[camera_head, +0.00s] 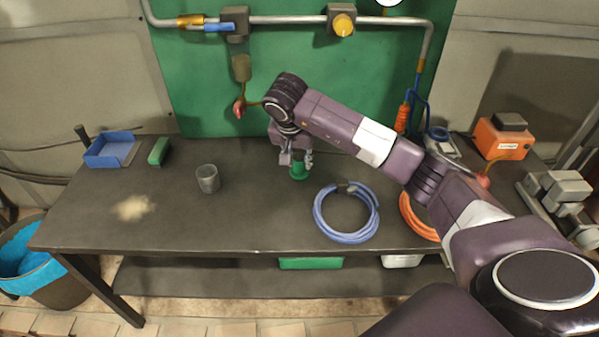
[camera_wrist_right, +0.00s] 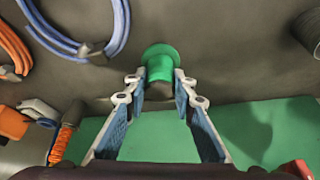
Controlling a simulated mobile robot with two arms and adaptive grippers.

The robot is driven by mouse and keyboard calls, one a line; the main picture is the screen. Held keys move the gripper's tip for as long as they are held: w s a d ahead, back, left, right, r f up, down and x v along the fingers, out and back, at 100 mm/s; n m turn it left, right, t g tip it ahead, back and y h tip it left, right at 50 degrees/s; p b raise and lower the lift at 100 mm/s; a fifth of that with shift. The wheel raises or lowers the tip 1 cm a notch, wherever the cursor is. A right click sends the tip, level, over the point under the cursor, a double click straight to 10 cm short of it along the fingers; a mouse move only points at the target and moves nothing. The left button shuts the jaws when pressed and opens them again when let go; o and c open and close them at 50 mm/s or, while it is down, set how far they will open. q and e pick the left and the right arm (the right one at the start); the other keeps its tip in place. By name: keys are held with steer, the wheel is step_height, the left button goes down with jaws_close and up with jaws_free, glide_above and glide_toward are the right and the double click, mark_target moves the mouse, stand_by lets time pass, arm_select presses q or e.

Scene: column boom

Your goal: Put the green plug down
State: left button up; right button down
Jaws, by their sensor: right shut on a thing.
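The green plug (camera_head: 299,172) is at the middle of the workbench (camera_head: 250,220), below my right gripper (camera_head: 296,160). In the right wrist view the green plug (camera_wrist_right: 160,62) sits between the tips of my right gripper (camera_wrist_right: 158,77), which is shut on it. Its wide round end faces the dark bench top. The plug is at or very near the bench surface; I cannot tell if it touches. The fingers hide part of its narrow end. My left gripper is not in view.
A coiled blue hose (camera_head: 347,212) lies right of the plug, with an orange hose (camera_head: 418,218) beyond it. Bench between cup and plug is clear. A green panel with pipes rises behind.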

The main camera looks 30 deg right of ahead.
mark_target(298, 174)
step_height(298, 174, down, 3)
steer(key=shift+r, duration=0.2)
step_height(298, 174, down, 3)
steer(key=shift+f+p, duration=0.1)
steer(key=shift+p, duration=0.55)
steer(key=shift+f, duration=0.2)
steer(key=shift+f+b, duration=0.2)
steer(key=shift+b, duration=0.1)
steer(key=c, duration=1.6)
jaws_free()
